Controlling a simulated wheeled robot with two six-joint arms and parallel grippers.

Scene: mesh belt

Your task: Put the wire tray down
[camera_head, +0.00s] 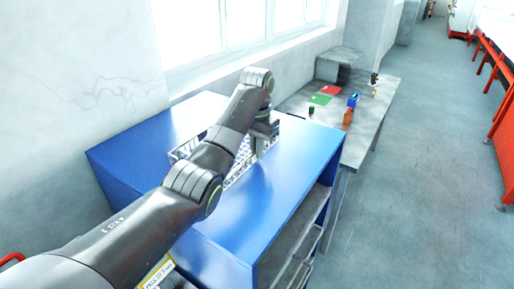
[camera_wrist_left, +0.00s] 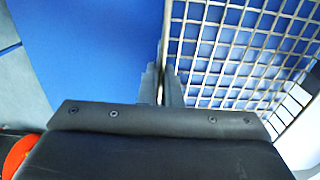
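The wire tray (camera_head: 240,172) is a pale metal mesh tray at the top of the blue cabinet (camera_head: 262,210), partly hidden behind my left arm. In the left wrist view the wire tray (camera_wrist_left: 238,52) fills the upper right, with blue surface showing through its mesh. In the wrist view the left gripper's fingers (camera_wrist_left: 162,82) are close together on either side of the tray's edge. I cannot tell whether the tray touches the cabinet top. My right gripper is not in view.
The cabinet top is bare to the tray's right. A wall with windows runs behind.

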